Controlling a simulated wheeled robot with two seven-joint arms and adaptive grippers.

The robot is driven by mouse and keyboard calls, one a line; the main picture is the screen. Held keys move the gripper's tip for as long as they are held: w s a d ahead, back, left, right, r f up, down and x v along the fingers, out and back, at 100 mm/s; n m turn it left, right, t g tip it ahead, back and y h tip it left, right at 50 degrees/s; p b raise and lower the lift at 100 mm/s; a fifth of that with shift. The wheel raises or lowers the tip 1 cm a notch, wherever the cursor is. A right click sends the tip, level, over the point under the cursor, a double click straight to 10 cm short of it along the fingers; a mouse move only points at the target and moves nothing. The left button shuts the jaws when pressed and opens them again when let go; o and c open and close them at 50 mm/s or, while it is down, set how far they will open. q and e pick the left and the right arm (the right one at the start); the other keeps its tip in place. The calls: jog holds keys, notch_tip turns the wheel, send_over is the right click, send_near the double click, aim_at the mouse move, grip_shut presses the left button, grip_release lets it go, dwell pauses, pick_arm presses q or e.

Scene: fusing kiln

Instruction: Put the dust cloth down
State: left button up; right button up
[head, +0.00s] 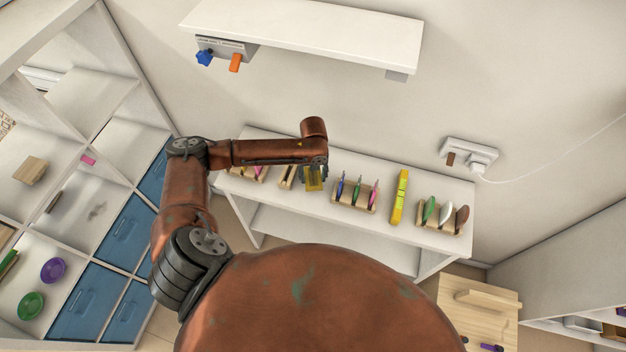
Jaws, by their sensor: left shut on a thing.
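My left gripper (314,172) hangs down over the white bench (290,219) against the wall. It is shut on a small yellow piece, which appears to be the dust cloth (314,184). The cloth shows below the fingers, in front of the bench's top between two wooden racks. I cannot tell whether it touches the bench. My right gripper is not in view.
A wooden rack (351,204) with colored pieces stands right of the gripper. Beyond it are an upright yellow object (399,197) and another rack (425,227) with discs. A white wall shelf (310,28) hangs above. A cubby shelf with blue bins (120,242) stands left.

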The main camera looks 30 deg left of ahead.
aim_at(313, 178)
pick_arm(q)
notch_tip(313, 178, down, 2)
jog(key=shift+f+p, duration=0.2)
jog(key=shift+p, duration=0.25)
jog(key=shift+f, duration=0.4)
jog(key=shift+f, duration=0.1)
jog(key=o, duration=1)
notch_tip(313, 178, up, 12)
jog(key=shift+r+b, duration=0.15)
jog(key=shift+b, duration=0.75)
